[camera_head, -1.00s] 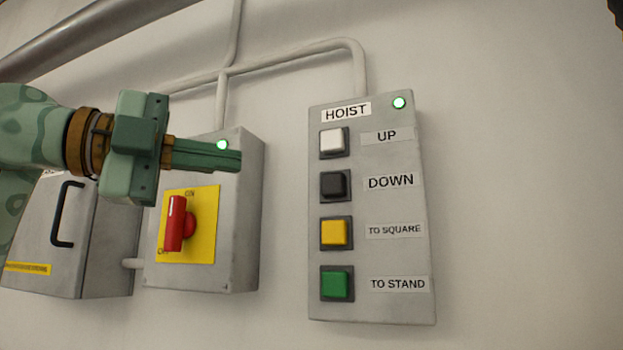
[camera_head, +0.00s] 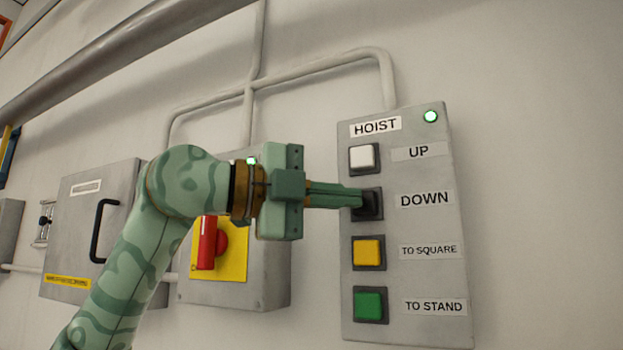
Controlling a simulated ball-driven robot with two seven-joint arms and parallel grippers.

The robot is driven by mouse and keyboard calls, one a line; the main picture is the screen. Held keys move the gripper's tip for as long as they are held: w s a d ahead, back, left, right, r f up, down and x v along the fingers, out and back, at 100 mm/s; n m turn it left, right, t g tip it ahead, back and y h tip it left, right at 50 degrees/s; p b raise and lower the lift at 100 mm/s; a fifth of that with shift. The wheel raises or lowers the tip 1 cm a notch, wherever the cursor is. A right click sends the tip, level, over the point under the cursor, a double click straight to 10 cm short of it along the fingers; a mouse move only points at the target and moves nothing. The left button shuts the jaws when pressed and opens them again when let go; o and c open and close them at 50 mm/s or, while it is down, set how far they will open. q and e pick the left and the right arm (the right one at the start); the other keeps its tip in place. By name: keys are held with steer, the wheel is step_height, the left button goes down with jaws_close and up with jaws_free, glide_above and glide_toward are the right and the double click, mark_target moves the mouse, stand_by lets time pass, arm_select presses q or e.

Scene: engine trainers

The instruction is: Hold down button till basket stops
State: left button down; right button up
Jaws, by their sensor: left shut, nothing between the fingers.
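The hoist panel (camera_head: 407,320) is a grey box on the wall, with a lit green lamp (camera_head: 431,116) at its top right. Its buttons run downward: white UP (camera_head: 362,157), black DOWN (camera_head: 371,205), yellow TO SQUARE (camera_head: 368,251) and green TO STAND (camera_head: 369,304). My left gripper (camera_head: 358,197) is shut and empty, with its fingertips at the black DOWN button and partly covering its left side. They look to be touching it; I cannot tell how far it is pressed. The basket is not in view. My right gripper is not in view.
Left of the panel, a grey switch box (camera_head: 272,285) carries a red rotary handle (camera_head: 207,243) on a yellow plate. A grey cabinet (camera_head: 75,225) with a black handle is further left. Conduits run above. The wall to the right is bare.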

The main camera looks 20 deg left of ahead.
arm_select(q)
steer(key=shift+w, duration=0.8)
